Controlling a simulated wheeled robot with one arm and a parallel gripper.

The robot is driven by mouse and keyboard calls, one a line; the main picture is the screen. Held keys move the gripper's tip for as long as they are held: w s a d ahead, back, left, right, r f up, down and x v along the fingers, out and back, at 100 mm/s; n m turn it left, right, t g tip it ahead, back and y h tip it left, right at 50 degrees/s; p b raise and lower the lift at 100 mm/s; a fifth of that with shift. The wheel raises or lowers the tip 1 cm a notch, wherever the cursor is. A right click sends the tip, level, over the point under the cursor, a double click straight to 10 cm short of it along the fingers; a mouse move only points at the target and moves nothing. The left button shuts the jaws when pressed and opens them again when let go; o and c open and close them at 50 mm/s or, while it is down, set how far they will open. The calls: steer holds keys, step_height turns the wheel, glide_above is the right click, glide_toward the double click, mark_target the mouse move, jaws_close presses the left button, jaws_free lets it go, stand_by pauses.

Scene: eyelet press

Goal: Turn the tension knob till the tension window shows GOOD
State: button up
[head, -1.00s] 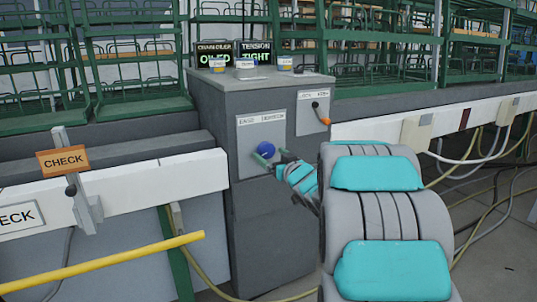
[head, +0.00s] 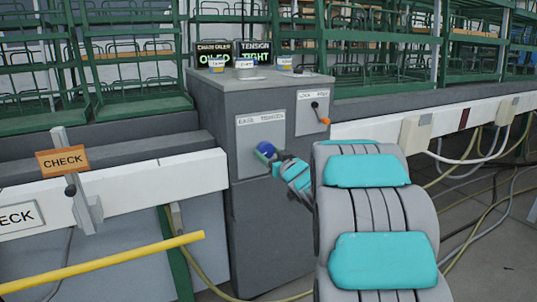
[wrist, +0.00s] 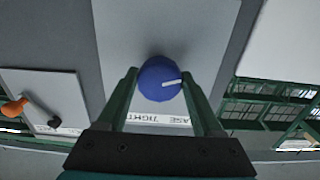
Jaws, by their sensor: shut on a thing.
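The tension knob is a blue round knob (head: 265,150) with a white pointer line, on a pale plate (head: 247,134) on the front of the grey cabinet. In the wrist view the knob (wrist: 158,84) sits between the two green fingers of my gripper (wrist: 161,78), its white line pointing right. In the head view my gripper (head: 271,156) is at the knob, shut on it, and its fingers are mostly hidden. The tension window (head: 256,57) on top of the cabinet reads TIGHT.
A chain oiler window (head: 214,58) beside it reads OILED. A lever with an orange end (head: 324,120) is on a second plate to the right. A yellow bar (head: 110,265) crosses the lower left, below an orange CHECK sign (head: 62,161).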

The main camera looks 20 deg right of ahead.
steer(key=c, duration=0.5)
steer(key=shift+n, duration=0.3)
steer(key=n+b, duration=0.2)
steer(key=shift+f+n, duration=0.1)
steer(key=shift+n, duration=0.2)
steer(key=shift+r+n+b, duration=0.2)
steer(key=shift+n+b, duration=0.8)
steer(key=shift+n, duration=1.3)
steer(key=o, duration=1.4)
